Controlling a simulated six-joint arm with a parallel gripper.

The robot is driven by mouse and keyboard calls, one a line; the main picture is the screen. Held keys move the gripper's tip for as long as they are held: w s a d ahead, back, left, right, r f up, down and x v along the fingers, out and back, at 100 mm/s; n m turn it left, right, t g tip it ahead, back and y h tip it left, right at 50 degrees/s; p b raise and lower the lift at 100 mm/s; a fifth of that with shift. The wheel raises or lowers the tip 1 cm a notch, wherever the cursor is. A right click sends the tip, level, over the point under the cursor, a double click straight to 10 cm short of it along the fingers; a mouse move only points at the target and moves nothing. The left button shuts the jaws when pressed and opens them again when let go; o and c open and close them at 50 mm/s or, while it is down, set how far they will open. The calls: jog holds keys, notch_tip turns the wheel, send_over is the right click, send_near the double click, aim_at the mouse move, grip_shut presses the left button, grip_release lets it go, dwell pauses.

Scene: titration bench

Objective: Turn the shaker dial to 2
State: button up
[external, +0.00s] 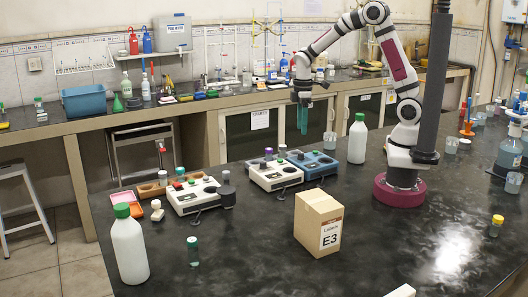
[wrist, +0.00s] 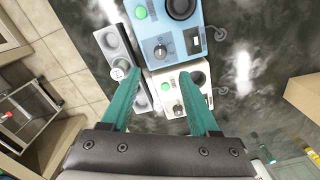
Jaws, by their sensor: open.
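Low bench units with knobs stand on the black bench; I cannot tell which one is the shaker. Another white unit (external: 193,197) stands further left. My gripper (external: 303,130) is open, with teal fingers pointing down, above and behind the units. In the wrist view its fingers (wrist: 158,88) are apart and empty. The dial numbers are too small to read.
A cardboard box (external: 319,223) marked E3 stands in front of the units. A white bottle (external: 357,139) stands near my arm, and another bottle (external: 129,247) with a green cap is at front left. A small vial (external: 193,252) stands nearby. The front centre bench is mostly clear.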

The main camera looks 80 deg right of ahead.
aim_at(301, 156)
notch_tip(301, 156, down, 10)
jog(key=shift+r, duration=0.15)
grip_shut()
